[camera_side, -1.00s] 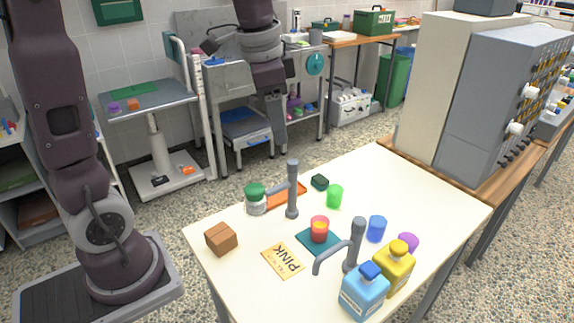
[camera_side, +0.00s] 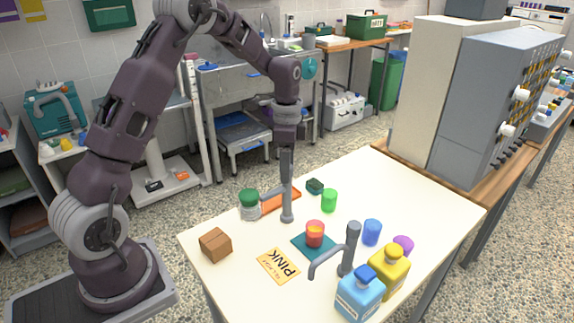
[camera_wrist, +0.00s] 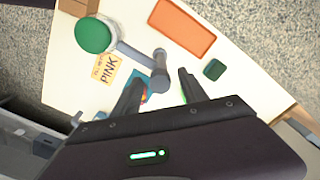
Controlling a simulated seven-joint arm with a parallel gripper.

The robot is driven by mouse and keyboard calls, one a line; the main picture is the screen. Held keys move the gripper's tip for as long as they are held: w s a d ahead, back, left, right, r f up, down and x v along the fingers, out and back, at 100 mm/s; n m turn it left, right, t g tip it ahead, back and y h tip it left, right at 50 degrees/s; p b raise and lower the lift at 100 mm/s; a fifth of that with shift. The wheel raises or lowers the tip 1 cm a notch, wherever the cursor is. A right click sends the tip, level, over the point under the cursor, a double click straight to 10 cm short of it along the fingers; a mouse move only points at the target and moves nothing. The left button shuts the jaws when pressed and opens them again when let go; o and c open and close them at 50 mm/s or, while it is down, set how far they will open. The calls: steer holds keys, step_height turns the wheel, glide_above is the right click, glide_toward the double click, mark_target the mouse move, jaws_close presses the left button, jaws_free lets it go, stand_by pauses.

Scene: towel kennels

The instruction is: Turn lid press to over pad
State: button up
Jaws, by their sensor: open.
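A grey post with a side arm (camera_side: 287,208) stands on the white table; I take it as the lid press. Its arm reaches left to a clear jar with a green lid (camera_side: 249,197), which also shows in the wrist view (camera_wrist: 93,35). Whether the arm holds or only touches the jar is unclear. My gripper (camera_side: 287,178) is upright at the top of this post. In the wrist view my open fingers (camera_wrist: 160,84) lie either side of the post's head (camera_wrist: 160,80). A teal pad (camera_side: 300,245) carries a red and yellow cup (camera_side: 315,234).
A second grey post with a bent arm (camera_side: 349,252) stands at the front. Blue (camera_side: 360,296) and yellow (camera_side: 388,272) bottles are near it. An orange tray (camera_side: 284,200), brown box (camera_side: 215,245), PINK card (camera_side: 278,265) and several coloured cups surround the posts.

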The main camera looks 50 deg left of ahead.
jaws_close()
stand_by(1.3)
